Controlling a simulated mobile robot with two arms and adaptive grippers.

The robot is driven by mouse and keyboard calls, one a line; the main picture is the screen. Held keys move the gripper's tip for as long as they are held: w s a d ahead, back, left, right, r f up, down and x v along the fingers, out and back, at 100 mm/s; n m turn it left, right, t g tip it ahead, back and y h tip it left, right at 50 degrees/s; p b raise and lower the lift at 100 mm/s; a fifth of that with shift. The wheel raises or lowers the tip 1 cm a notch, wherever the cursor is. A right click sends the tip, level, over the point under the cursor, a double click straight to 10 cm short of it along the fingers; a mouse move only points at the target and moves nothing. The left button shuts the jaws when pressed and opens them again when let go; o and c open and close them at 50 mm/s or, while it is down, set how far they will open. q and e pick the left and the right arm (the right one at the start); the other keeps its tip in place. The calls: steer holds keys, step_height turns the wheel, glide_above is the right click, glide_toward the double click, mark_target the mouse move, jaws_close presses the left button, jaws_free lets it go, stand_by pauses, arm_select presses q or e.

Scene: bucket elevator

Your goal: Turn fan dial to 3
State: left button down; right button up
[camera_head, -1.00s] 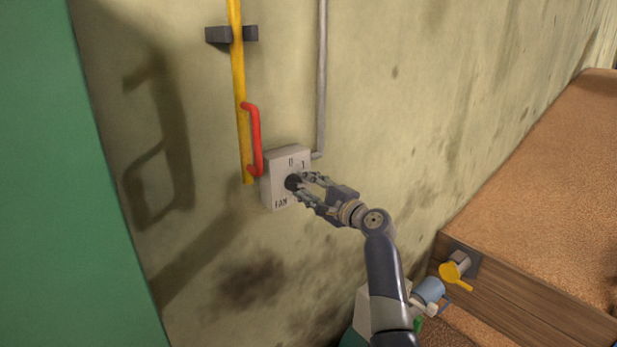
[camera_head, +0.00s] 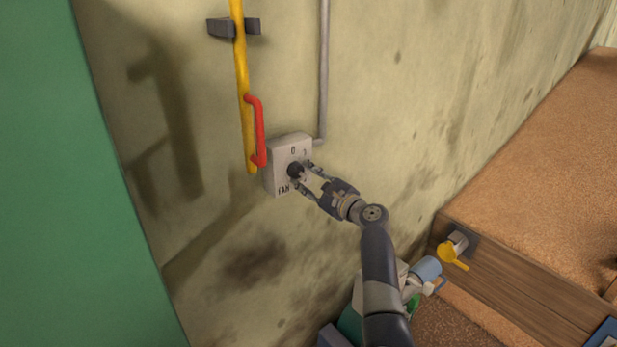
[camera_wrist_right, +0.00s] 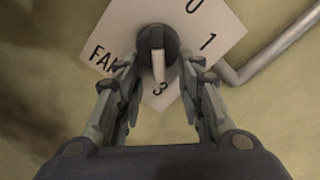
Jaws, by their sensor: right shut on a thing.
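The 2 is hidden. My left gripper is out of view.
A red handle (camera_head: 256,130) and a yellow pipe (camera_head: 241,70) are close left of the box. A grey conduit (camera_head: 323,70) runs up from its right. A wooden bin (camera_head: 520,290) with brown grain and a yellow-handled valve (camera_head: 448,253) stands at lower right.

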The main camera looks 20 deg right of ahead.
stand_by(0.3)
steer(key=o, duration=1.1)
steer(key=shift+c, duration=0.2)
steer(key=v, duration=1.2)
steer(key=shift+f, duration=0.15)
